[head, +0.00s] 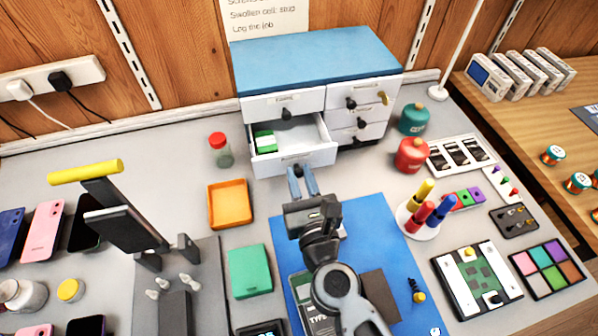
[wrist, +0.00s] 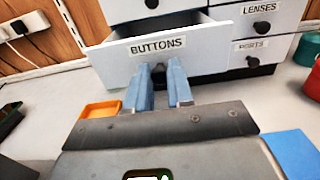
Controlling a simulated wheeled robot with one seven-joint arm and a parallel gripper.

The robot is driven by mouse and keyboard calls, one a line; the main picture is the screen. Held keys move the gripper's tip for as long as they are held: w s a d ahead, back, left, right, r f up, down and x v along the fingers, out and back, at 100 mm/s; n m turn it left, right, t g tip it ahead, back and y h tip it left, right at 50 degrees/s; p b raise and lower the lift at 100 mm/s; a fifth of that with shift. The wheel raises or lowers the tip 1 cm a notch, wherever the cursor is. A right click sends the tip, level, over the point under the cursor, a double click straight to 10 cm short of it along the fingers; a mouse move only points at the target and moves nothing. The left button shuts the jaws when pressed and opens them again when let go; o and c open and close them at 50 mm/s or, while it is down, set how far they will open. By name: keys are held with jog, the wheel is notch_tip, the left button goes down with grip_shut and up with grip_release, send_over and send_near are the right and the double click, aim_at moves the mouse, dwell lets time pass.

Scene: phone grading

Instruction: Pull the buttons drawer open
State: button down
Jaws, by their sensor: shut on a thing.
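The buttons drawer (wrist: 203,48) has a white front with a "BUTTONS" label, and it stands pulled out from the cabinet. In the head view the open drawer (head: 280,162) shows a green and white item (head: 265,142) inside at its left. My gripper (wrist: 166,88) is at the middle of the drawer front, its two blue fingers shut on the dark drawer knob (wrist: 160,72). In the head view my gripper (head: 301,177) reaches the drawer front from below. The knob is mostly hidden between the fingers. The cabinet (head: 318,62) has a blue top.
An orange tray (head: 229,222) lies left of my arm, in front of the drawer. A red-capped jar (head: 220,150) stands left of the drawer, and a red pot (head: 411,155) stands to the right. A blue mat (head: 385,235) lies under my arm.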

jog(key=v, duration=0.2)
jog(key=shift+s+d, duration=0.1)
jog(key=shift+s, duration=0.3)
jog(key=c, duration=1)
grip_release()
jog(key=b+v, duration=0.2)
jog(key=v, duration=0.5)
jog(key=shift+s+d, duration=0.1)
jog(key=shift+s, duration=0.3)
